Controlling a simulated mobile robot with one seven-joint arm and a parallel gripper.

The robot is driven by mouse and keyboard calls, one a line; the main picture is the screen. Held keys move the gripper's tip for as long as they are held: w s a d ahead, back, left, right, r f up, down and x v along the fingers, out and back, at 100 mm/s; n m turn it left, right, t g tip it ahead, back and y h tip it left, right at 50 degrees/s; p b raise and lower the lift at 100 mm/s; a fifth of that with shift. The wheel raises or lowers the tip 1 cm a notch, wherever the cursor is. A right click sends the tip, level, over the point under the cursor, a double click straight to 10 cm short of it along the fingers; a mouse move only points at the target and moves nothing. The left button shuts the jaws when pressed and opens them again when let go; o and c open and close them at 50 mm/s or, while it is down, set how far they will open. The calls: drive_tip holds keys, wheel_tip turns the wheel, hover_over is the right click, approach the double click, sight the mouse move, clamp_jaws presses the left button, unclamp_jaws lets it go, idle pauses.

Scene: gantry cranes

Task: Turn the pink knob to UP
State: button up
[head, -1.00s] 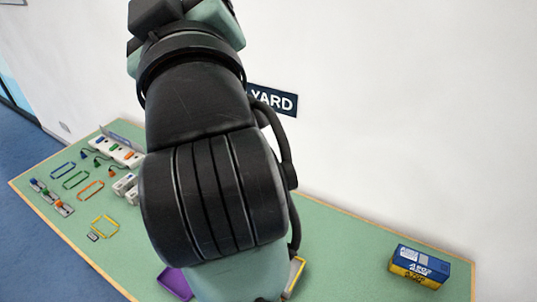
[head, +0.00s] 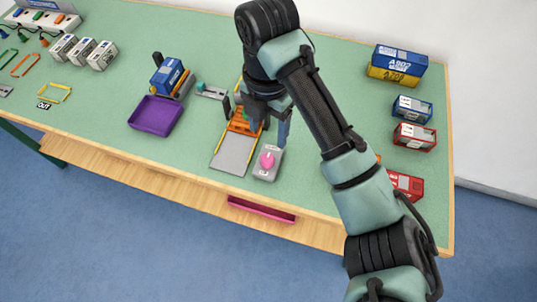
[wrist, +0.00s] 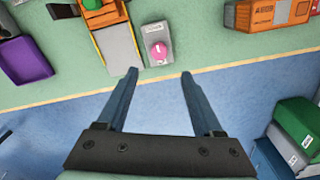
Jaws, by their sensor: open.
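The pink knob (head: 268,160) sits on a small grey box (head: 265,174) near the table's front edge. In the wrist view the pink knob (wrist: 158,50) is on its grey box (wrist: 153,38), with small labels on the box that are too small to read surely. My gripper (head: 257,120) is open and empty, just behind the knob in the head view and apart from it. In the wrist view my gripper (wrist: 158,73) has its fingers spread, with the knob beyond the tips and between their lines. The knob's pointing direction cannot be told.
An orange and grey ramp-like piece (head: 236,150) stands just left of the grey box. A purple tray (head: 156,116) and a blue container on a stand (head: 168,74) are farther left. Several containers (head: 414,136) line the right side. A pink drawer or tray (head: 262,208) shows at the front edge.

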sight(267, 158)
wheel_tip(267, 158, down, 11)
drive_tip(key=shift+r, duration=0.15)
clamp_jaws()
idle(0.5)
